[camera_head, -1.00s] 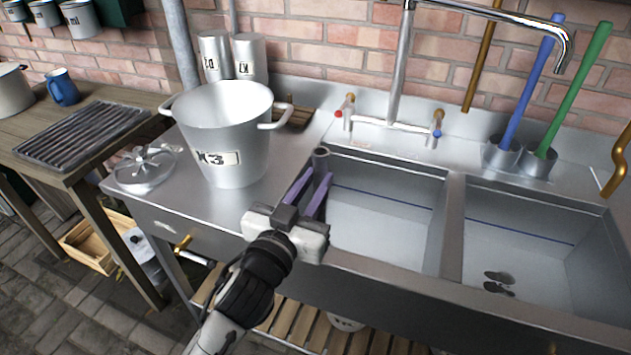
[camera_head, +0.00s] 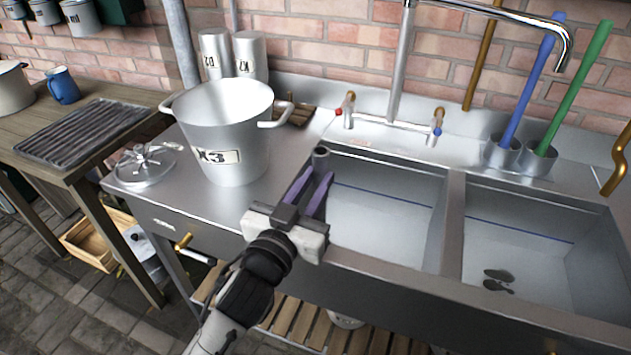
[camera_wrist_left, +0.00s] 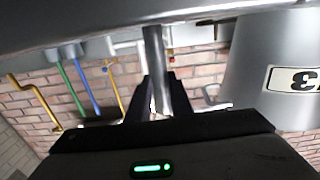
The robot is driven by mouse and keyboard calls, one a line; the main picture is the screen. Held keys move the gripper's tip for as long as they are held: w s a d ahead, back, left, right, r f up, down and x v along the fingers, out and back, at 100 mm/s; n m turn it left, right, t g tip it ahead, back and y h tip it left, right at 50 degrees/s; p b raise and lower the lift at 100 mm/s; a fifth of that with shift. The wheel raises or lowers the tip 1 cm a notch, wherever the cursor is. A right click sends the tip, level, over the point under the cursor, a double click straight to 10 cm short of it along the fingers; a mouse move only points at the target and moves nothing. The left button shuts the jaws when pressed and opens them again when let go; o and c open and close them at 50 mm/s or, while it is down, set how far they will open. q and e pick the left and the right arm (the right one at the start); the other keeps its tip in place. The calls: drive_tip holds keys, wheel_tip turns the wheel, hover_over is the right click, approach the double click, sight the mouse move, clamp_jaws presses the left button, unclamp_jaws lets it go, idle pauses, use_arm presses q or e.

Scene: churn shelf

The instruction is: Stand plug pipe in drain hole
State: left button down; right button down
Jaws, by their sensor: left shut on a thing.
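The plug pipe (camera_head: 320,156) is a grey metal tube, and its open top end shows at the back left corner of the left sink basin. My left gripper (camera_head: 318,178), with purple-looking fingers, reaches over the left basin's edge and is shut on the pipe. In the left wrist view the pipe (camera_wrist_left: 154,55) runs between the two dark fingers (camera_wrist_left: 157,95). The fingers hide its lower part in the head view, so I cannot tell where its foot is. No drain hole shows in the visible floor of the left basin (camera_head: 385,222). My right gripper is not in view.
A big pot (camera_head: 240,135) marked 3 stands on the drainboard left of the gripper. A lid (camera_head: 145,165) lies beside it. A tap (camera_head: 393,122) rises behind the basins. Dark spots (camera_head: 498,281) show in the right basin's floor. Blue and green handles stand behind it.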

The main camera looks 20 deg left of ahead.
use_arm(q)
drive_tip(key=shift+f+b, duration=2.15)
drive_tip(key=shift+f, duration=0.6)
drive_tip(key=c, duration=1.5)
unclamp_jaws()
drive_tip(key=shift+f, duration=0.1)
